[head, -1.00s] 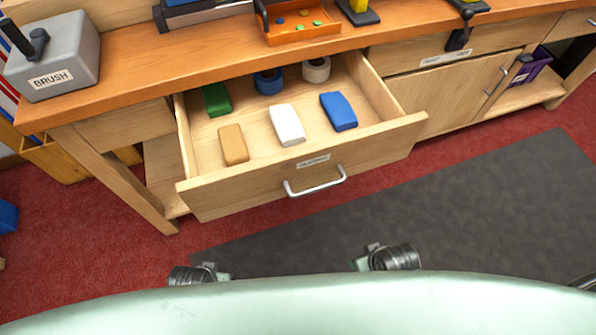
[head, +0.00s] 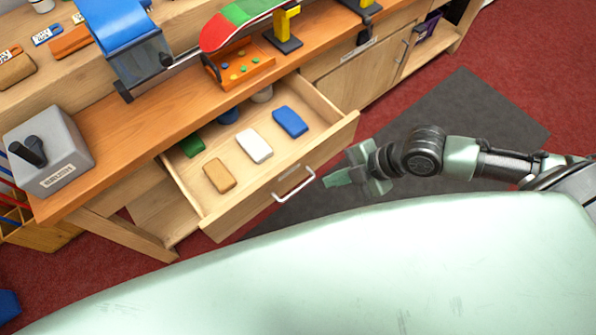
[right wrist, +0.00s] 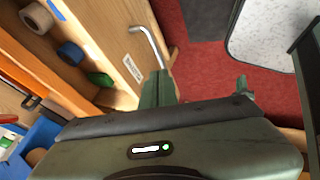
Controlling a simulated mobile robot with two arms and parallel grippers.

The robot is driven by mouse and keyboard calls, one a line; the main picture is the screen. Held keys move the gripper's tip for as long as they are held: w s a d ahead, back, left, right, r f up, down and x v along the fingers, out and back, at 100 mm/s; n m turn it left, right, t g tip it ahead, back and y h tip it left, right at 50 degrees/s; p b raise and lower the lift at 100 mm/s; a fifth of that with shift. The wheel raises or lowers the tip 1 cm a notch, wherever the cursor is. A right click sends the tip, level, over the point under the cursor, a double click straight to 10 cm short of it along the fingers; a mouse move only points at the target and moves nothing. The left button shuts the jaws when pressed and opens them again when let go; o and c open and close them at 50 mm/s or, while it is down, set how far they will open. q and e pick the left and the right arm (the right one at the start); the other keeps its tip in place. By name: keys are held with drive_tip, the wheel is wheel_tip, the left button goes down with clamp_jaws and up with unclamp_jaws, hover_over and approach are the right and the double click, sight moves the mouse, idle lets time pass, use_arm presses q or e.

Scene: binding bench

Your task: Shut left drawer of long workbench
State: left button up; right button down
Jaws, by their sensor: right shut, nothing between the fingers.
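The left drawer (head: 282,193) of the long workbench (head: 130,125) stands pulled out, with a silver bar handle (head: 296,188) on its wooden front. Inside lie a tan block (head: 219,176), a white block (head: 255,146), a blue block (head: 290,121), a green block (head: 192,146) and tape rolls. My right gripper (head: 332,179) is shut and empty, just right of the handle and apart from it. In the right wrist view the handle (right wrist: 150,46) and a label (right wrist: 132,69) on the drawer front show beyond the fingers. My left gripper is not in view.
A grey brush box (head: 48,150), an orange tray (head: 243,66) and a blue device (head: 125,40) stand on the benchtop. A cabinet door (head: 365,75) is right of the drawer. A dark mat (head: 470,115) lies on the red floor, with free room over it.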

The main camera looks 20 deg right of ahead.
sight(303, 186)
drive_tip(key=x, duration=0.9)
drive_tip(key=shift+w+a+f, duration=0.1)
drive_tip(key=shift+a+f, duration=0.05)
drive_tip(key=shift+f, duration=0.05)
drive_tip(key=shift+w+a+r+p, duration=0.15)
drive_tip(key=shift+w+p, duration=0.1)
drive_tip(key=shift+w, duration=0.35)
drive_tip(key=shift+w+a+r+p, duration=0.15)
drive_tip(key=shift+w+p, duration=0.1)
drive_tip(key=shift+w, duration=0.35)
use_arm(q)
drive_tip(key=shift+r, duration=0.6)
use_arm(e)
drive_tip(key=shift+w+a+f, duration=0.2)
drive_tip(key=shift+w, duration=0.45)
